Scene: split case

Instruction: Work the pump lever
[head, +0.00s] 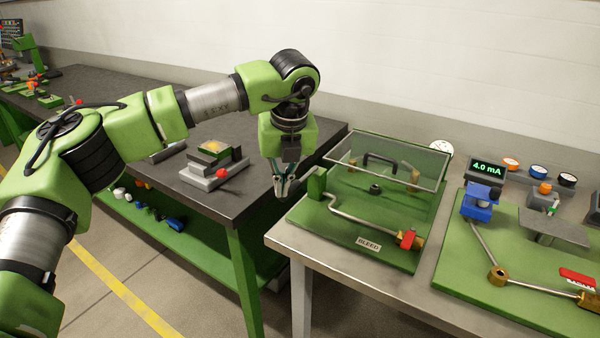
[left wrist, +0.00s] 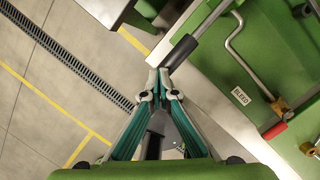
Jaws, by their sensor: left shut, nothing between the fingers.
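My left gripper (head: 281,193) hangs pointing down just left of the green bleed panel, over the gap between the two tables. Its fingers are shut and empty. In the left wrist view its fingertips (left wrist: 157,88) are together, close to the black grip (left wrist: 179,52) of a grey lever (left wrist: 215,17). The lever runs up and right over the green panel; I cannot tell whether the fingertips touch the grip. In the head view the lever is mostly hidden behind the gripper, beside a green block (head: 317,184). My right gripper is not in view.
The bleed panel (head: 345,238) carries a bent pipe, a red-handled valve (head: 408,239) and a clear cover (head: 390,158) with a black handle. A second panel with a blue device (head: 480,200) stands to the right. A dark workbench (head: 190,205) is at left.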

